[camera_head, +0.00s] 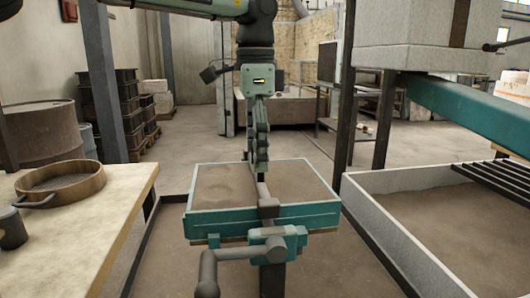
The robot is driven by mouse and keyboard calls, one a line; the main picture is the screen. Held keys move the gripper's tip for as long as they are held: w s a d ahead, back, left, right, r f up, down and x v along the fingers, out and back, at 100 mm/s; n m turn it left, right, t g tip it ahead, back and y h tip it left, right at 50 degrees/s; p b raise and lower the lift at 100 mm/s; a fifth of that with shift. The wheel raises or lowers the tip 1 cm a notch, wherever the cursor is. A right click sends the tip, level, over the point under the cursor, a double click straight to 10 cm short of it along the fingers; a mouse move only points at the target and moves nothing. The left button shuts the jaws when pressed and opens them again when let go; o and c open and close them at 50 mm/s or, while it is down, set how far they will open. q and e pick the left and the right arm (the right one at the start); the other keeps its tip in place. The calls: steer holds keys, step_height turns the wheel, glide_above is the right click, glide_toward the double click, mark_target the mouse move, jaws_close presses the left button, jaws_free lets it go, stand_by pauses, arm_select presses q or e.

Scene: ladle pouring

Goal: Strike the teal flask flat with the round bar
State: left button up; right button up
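The teal flask (312,217) is a shallow box with teal walls at the centre, filled with brown sand (225,185). The sand's surface looks fairly even. The grey round bar (263,190) lies front to back over the sand near its middle, its front part at the flask's front wall. My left gripper (261,168) points down over the flask, seen nearly edge-on. Its narrow fingers appear shut on the bar, and they hide part of it. I cannot tell whether the bar touches the sand. My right gripper is out of view.
A grey crank-like handle (208,276) juts out in front of the flask. A light bench (85,235) with a round brown sieve (62,187) and a dark cup (11,228) stands left. A grey-walled sand bin (385,235) and posts stand right.

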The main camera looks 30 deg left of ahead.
mark_target(241, 181)
arm_select(q)
steer(key=shift+s+a, duration=0.15)
steer(key=shift+s+a+b, duration=0.4)
steer(key=shift+s+a, duration=0.5)
steer(key=shift+a, duration=0.1)
steer(key=shift+s+a+b, duration=0.5)
steer(key=shift+s+a, duration=0.45)
steer(key=shift+a, duration=0.25)
steer(key=shift+s, duration=0.1)
steer(key=shift+s+a, duration=0.3)
steer(key=shift+a, duration=0.15)
steer(key=shift+s+a+b, duration=0.6)
steer(key=shift+s+a, duration=0.95)
steer(key=shift+a, duration=0.3)
steer(key=shift+r, duration=0.1)
